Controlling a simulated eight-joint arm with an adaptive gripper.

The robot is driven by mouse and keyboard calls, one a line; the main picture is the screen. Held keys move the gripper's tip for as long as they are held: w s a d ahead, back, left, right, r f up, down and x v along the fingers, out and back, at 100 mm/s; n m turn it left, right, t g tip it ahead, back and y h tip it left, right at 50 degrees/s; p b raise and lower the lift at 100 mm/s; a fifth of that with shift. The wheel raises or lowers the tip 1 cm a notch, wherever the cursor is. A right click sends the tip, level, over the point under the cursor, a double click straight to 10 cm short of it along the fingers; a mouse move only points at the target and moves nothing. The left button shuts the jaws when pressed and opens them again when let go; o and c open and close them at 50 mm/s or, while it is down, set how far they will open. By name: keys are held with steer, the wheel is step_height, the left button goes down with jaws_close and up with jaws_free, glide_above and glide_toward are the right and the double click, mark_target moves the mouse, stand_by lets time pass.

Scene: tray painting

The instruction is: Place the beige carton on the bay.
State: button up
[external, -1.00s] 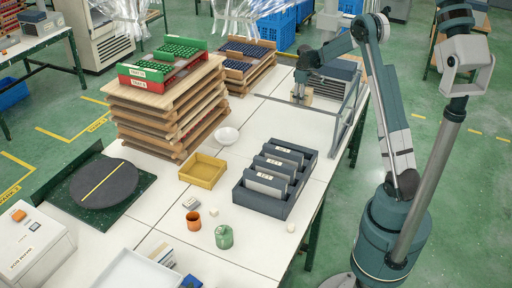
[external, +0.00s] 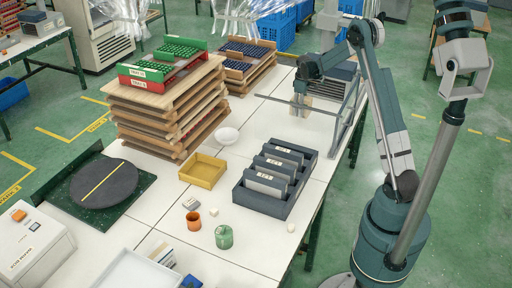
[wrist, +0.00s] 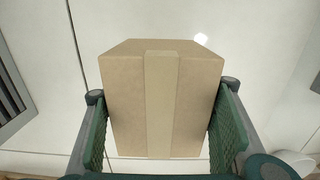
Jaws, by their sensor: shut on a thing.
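The beige carton (wrist: 165,95) is between the green-padded fingers of my gripper (wrist: 163,140) in the wrist view, with a lighter tape strip down its near face. My gripper is shut on it. In the external view the carton (external: 300,103) is small and partly covered, below my gripper (external: 303,96) at the far right of the white table. I cannot tell with certainty which part of the scene is the bay.
A grey metal frame (external: 345,118) stands at the table's right edge, close to the carton. The white table between the bowl and frame is clear.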

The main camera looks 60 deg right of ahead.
steer(key=shift+f, duration=0.3)
steer(key=shift+f+b, duration=0.35)
steer(key=shift+f, duration=1.5)
steer(key=shift+f, duration=0.15)
steer(key=o, duration=1.1)
step_height(320, 180, up, 12)
steer(key=shift+r+p, duration=0.15)
steer(key=shift+p, duration=0.75)
